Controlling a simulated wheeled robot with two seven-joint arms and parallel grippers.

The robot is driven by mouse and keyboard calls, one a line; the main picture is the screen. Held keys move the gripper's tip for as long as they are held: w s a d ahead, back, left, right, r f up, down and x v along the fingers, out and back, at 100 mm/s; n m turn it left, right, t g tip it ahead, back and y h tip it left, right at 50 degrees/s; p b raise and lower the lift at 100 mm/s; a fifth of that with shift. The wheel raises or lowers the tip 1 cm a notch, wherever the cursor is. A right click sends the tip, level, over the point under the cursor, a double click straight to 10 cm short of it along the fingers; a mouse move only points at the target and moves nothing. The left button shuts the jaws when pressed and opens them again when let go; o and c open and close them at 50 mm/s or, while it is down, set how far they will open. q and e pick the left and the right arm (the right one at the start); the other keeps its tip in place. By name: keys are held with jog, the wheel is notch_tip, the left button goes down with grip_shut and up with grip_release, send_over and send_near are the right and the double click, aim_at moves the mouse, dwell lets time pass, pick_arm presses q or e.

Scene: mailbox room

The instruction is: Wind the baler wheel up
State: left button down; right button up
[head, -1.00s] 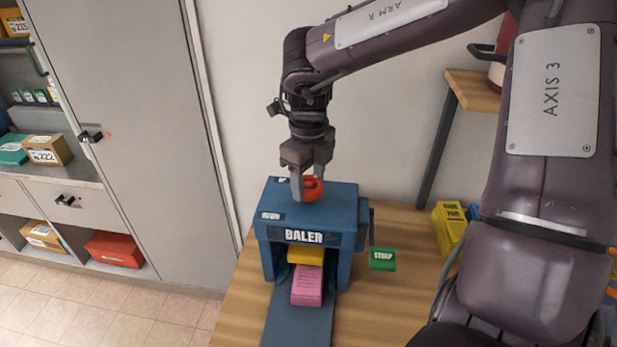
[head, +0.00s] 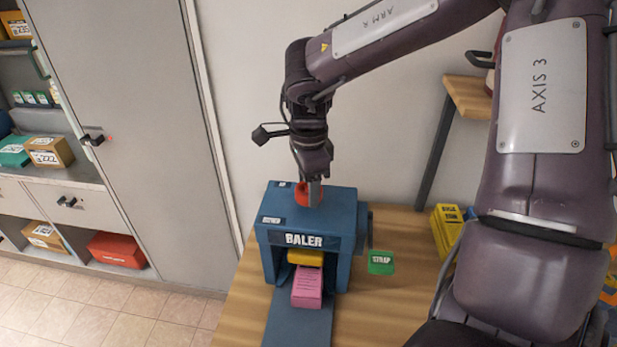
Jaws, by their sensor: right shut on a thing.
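The blue baler (head: 345,212) stands on the wooden table. Its red wheel (head: 301,196) sits on top, partly hidden by my fingers. My right gripper (head: 314,193) points down from above and is shut on the red wheel. Under the baler's top, a yellow press plate (head: 305,258) sits above or against a pink bundle (head: 307,287); I cannot tell if they touch. My left gripper is not in view.
A green strap block (head: 381,262) is at the baler's right side. Yellow boxes (head: 446,230) stand further right on the table (head: 375,320). A grey cabinet door (head: 140,130) and shelves with parcels are on the left.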

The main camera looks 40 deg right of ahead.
jog(key=shift+w+r+n+p, duration=0.1)
jog(key=shift+n+p, duration=0.1)
jog(key=shift+n, duration=0.8)
jog(key=shift+w+r+n+p, duration=0.1)
jog(key=shift+n+p, duration=0.05)
jog(key=shift+n, duration=0.85)
jog(key=o, duration=1)
jog(key=shift+s+f, duration=0.1)
jog(key=shift+s, duration=0.05)
notch_tip(320, 180, up, 8)
jog(key=shift+f+b, duration=0.1)
jog(key=shift+b, duration=0.45)
